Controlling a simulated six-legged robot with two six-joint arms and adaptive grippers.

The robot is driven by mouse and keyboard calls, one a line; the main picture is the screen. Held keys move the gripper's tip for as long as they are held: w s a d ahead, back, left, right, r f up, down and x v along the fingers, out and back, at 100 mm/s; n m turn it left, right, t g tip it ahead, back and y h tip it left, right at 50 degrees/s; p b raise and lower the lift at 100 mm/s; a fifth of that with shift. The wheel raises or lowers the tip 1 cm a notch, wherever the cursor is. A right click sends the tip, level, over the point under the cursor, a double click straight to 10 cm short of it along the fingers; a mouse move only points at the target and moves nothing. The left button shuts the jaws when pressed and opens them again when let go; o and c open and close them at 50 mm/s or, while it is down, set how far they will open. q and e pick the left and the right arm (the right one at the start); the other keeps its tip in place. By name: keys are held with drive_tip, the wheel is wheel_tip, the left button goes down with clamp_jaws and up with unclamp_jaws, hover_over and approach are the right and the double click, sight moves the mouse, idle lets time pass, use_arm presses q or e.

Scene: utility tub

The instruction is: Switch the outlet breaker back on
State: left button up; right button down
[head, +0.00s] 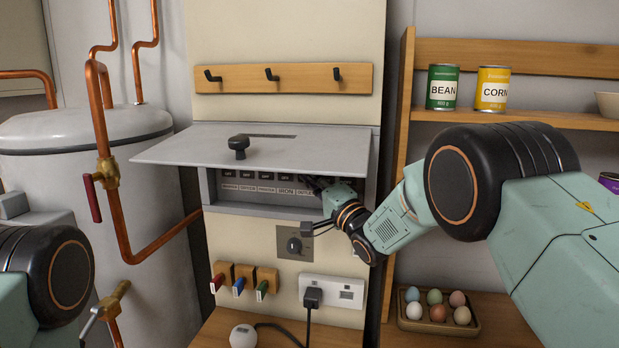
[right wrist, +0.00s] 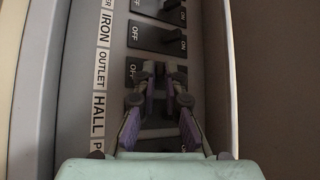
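The grey breaker box (head: 212,190) is on the wall in the head view, its lid (head: 190,148) with a black knob raised. Inside is a row of black switches above white labels. My right gripper (head: 318,186) reaches into the box's right part. In the right wrist view, its two fingers (right wrist: 161,76) stand apart over the outlet breaker (right wrist: 133,72), beside the OUTLET label (right wrist: 100,70). The fingertips largely cover that switch, and I cannot tell its lever position. The iron breaker (right wrist: 150,38) has its lever toward ON. My left gripper is out of view; only its arm shows.
The raised lid overhangs the right gripper closely. Below the box are a square knob plate (head: 308,243), coloured key-like tags (head: 240,282) and a white socket (head: 345,291) with a plug. An egg tray (head: 438,327) is lower right. A tank (head: 80,150) with copper pipes stands left.

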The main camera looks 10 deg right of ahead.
idle(0.3)
drive_tip(key=r+m+g+h+p, duration=0.1)
drive_tip(key=p, duration=0.3)
drive_tip(key=r+m+g+h+p, duration=0.1)
drive_tip(key=m+p, duration=0.1)
drive_tip(key=p, duration=0.2)
drive_tip(key=shift+s+m, duration=0.15)
drive_tip(key=shift+m, duration=0.15)
drive_tip(key=shift+f, duration=0.1)
drive_tip(key=c, duration=1.7)
unclamp_jaws()
drive_tip(key=shift+c, duration=0.2)
drive_tip(key=shift+a, duration=0.1)
drive_tip(key=shift+f, duration=0.1)
drive_tip(key=v, duration=1.2)
